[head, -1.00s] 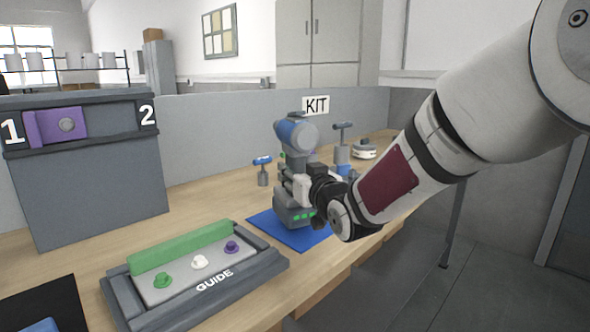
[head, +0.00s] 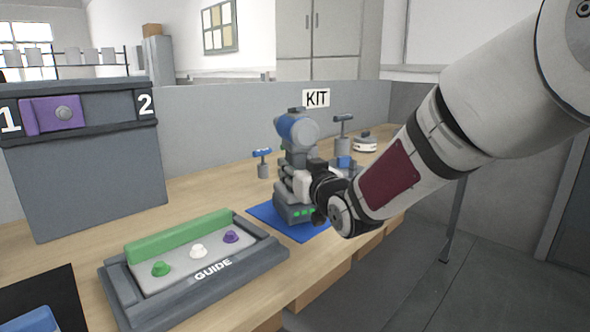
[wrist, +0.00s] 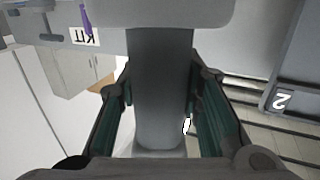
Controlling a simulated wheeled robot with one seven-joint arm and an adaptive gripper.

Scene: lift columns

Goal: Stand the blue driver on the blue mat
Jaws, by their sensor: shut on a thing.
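The blue driver (head: 298,132) is a grey and blue power tool with a wide dark base and green lights. It stands upright on the blue mat (head: 262,211) in the head view, its base on or just above the mat; I cannot tell which. My gripper (head: 312,186) comes from the right and is shut on the driver's handle. In the wrist view the grey handle (wrist: 160,90) fills the space between my two fingers (wrist: 158,115). The fingertips are partly hidden by the tool in the head view.
A guide tray (head: 215,270) with a green bar and coloured knobs lies left of the mat. A panel with a purple slider (head: 52,115) stands at the left. Small T-handled tools (head: 263,165) and a white round device (head: 365,143) stand behind, near the KIT sign (head: 316,98).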

